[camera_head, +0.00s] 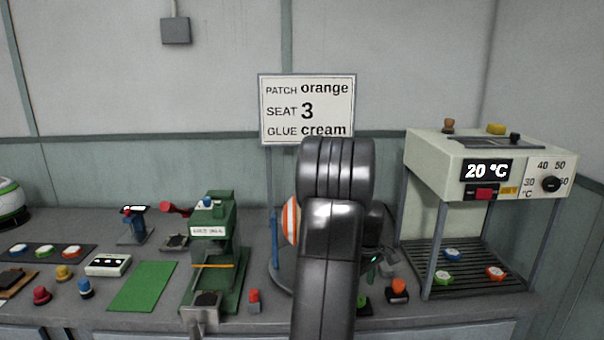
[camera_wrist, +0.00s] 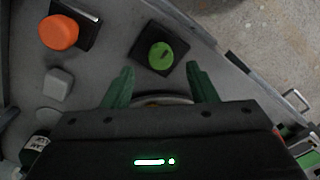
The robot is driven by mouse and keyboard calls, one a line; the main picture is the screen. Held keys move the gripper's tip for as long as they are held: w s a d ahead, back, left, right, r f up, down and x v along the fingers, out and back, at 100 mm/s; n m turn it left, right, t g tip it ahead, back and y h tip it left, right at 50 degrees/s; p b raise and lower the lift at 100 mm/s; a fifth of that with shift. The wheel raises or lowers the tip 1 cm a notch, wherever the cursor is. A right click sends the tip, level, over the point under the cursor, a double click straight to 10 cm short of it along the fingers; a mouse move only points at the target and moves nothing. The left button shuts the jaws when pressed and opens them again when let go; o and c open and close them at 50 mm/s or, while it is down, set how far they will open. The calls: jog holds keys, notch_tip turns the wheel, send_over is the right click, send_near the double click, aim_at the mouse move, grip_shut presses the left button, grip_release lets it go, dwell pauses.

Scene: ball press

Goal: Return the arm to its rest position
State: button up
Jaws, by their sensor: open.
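My dark arm (camera_head: 335,230) stands upright in the middle of the head view. My gripper (camera_wrist: 160,68) shows in the wrist view with its two green fingers apart and nothing gripped between them. In the head view the gripper is mostly hidden behind the arm. A green knob (camera_wrist: 160,56) on a dark square plate lies on the bench just beyond the fingertips. An orange knob (camera_wrist: 59,32) on another dark plate lies to its left. An orange-and-white striped ball (camera_head: 290,221) is partly hidden behind my arm.
A green press (camera_head: 225,228) stands left of my arm. A cream heater (camera_head: 490,165) reading 20 °C stands to the right. A sign (camera_head: 307,108) reads patch orange, seat 3, glue cream. A green mat (camera_head: 143,286) and several small coloured items lie on the left bench.

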notch_tip(320, 180, up, 9)
notch_tip(320, 180, down, 15)
jog(key=shift+r, duration=0.1)
jog(key=shift+m, duration=0.4)
jog(key=m+p, duration=0.1)
jog(key=m, duration=0.2)
jog(key=shift+r+m, duration=0.1)
jog(key=shift+m, duration=0.3)
jog(key=m+p, duration=0.1)
jog(key=m, duration=0.3)
jog(key=shift+a+m, duration=0.15)
jog(key=shift+m, duration=0.25)
jog(key=m+p, duration=0.1)
jog(key=m, duration=0.3)
jog(key=shift+m+p, duration=0.3)
jog(key=shift+a+m+p, duration=0.1)
jog(key=shift+m+p, duration=0.7)
jog(key=shift+m, duration=1.1)
jog(key=shift+s, duration=0.1)
